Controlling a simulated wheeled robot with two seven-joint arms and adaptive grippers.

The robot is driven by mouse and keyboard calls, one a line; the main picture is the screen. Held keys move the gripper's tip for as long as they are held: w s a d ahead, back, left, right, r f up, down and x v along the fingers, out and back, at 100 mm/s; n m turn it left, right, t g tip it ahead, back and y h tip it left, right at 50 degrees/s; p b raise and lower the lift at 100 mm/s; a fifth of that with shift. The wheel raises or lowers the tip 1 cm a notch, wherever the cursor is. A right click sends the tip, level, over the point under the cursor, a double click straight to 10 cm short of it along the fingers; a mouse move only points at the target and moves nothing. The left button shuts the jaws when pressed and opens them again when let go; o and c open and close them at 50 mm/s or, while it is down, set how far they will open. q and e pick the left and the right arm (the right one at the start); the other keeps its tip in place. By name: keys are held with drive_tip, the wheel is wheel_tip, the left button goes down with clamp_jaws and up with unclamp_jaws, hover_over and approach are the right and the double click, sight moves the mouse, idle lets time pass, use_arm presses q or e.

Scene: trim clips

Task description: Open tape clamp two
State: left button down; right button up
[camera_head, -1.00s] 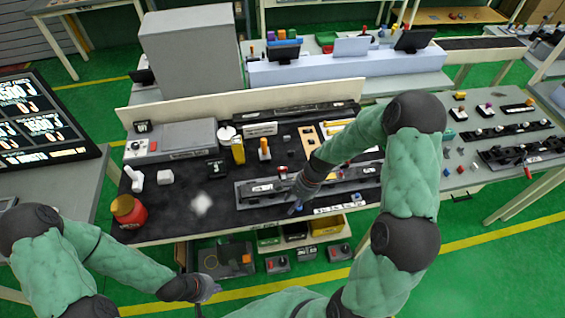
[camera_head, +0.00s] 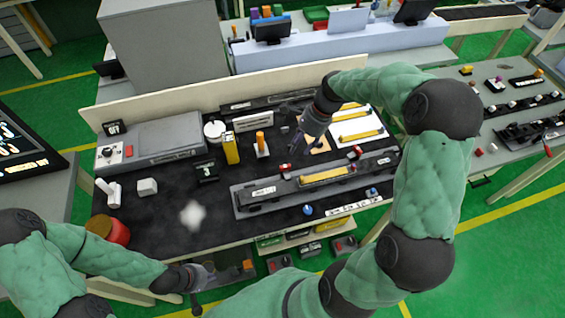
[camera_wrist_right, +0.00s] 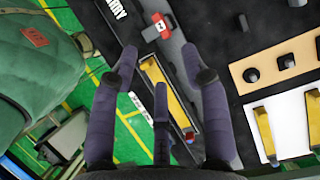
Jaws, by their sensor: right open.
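A long dark fixture (camera_head: 335,190) lies on the black bench top with a yellow strip (camera_head: 325,174) along it. A red clamp (camera_head: 285,169) is near its left part and another red clamp (camera_head: 354,153) is near its right part. In the right wrist view, a red clamp with a white label (camera_wrist_right: 160,24) lies beyond the fingertips; another red part (camera_wrist_right: 189,134) shows past the strip's near end. Which is clamp two is not readable. My right gripper (camera_head: 295,149) is open and empty above the fixture. My left gripper (camera_head: 198,281) hangs low before the bench; its opening is unclear.
A white board with yellow strips (camera_head: 357,130) lies behind the fixture. A yellow block (camera_head: 231,149) and an orange-topped holder (camera_head: 261,144) stand to the left. A red jar (camera_head: 108,231) is at the bench's left front. The black surface's left front is mostly clear.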

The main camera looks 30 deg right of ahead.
sight(286, 167)
drive_tip(key=b+x, duration=0.1)
drive_tip(key=x, duration=0.9)
drive_tip(key=shift+s+a+f, duration=0.1)
drive_tip(key=shift+a+f, duration=0.1)
clamp_jaws()
